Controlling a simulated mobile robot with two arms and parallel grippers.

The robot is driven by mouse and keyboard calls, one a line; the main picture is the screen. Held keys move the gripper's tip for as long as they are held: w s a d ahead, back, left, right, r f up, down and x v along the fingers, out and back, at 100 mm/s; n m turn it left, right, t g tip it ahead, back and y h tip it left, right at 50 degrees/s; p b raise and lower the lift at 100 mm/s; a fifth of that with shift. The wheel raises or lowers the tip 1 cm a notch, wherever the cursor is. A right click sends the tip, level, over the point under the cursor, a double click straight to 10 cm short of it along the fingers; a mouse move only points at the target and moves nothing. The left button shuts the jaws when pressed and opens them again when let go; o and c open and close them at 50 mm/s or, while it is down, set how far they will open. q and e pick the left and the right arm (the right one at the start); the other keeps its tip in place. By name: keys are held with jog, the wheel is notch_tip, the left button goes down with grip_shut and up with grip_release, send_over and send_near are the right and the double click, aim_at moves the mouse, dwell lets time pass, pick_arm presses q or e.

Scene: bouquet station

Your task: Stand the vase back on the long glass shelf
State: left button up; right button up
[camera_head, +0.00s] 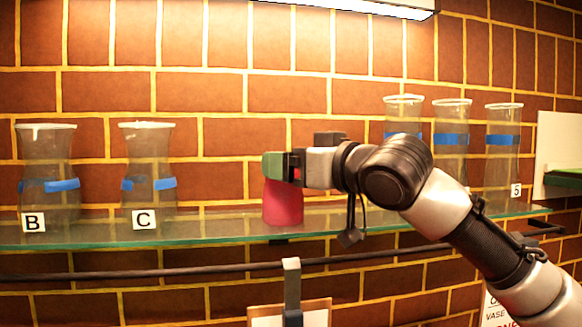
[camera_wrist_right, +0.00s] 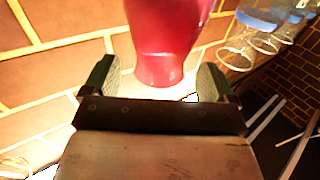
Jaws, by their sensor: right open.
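A pink-red vase (camera_head: 283,203) stands upright on the long glass shelf (camera_head: 240,229), near the middle. My right gripper covers its upper part in the head view. My right gripper (camera_head: 273,166) is at the vase's upper part, its arm coming in from the right. In the right wrist view the vase (camera_wrist_right: 165,45) lies between the two spread fingers of the gripper (camera_wrist_right: 154,82), with a gap visible on each side. The gripper is open. My left gripper is not in view.
Clear glass vases with blue bands stand on the shelf: one labelled B (camera_head: 48,170), one labelled C (camera_head: 146,170) to the left, and several at the right, including one labelled 5 (camera_head: 503,150). Shelf beside C toward the red vase is free. A dark rail (camera_head: 130,273) runs below.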

jog(key=b+v, duration=0.2)
jog(key=v, duration=0.9)
jog(key=shift+b, duration=0.4)
